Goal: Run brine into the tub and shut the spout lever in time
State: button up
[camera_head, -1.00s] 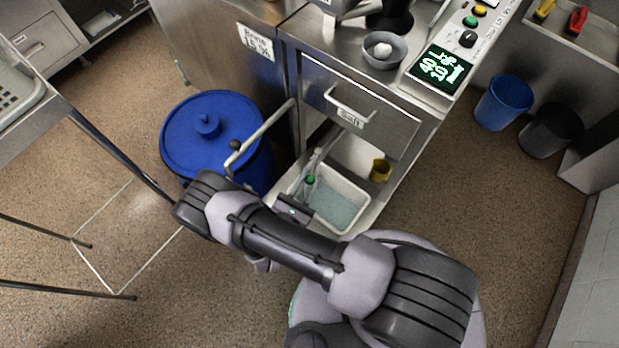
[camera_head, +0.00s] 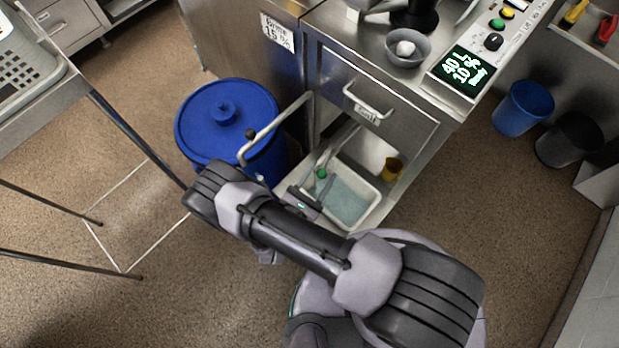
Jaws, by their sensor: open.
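The white tub (camera_head: 377,207) sits on the low shelf of the steel unit and holds pale greenish liquid. A metal spout (camera_head: 337,147) comes down over its back left side, with a green knob (camera_head: 321,173) near its lower end. I cannot tell whether liquid is running or how the lever is set. My gripper (camera_head: 304,203) is at the tub's left edge, just below the green knob in the picture.
A blue lidded barrel (camera_head: 203,128) stands left, beside a bent pipe (camera_head: 281,127) with a black knob. A salt drawer (camera_head: 345,89) is above.

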jog(key=p+v, duration=0.2)
jog(key=v, duration=1.4)
jog(key=shift+s+a, duration=0.15)
jog(key=shift+s, duration=0.15)
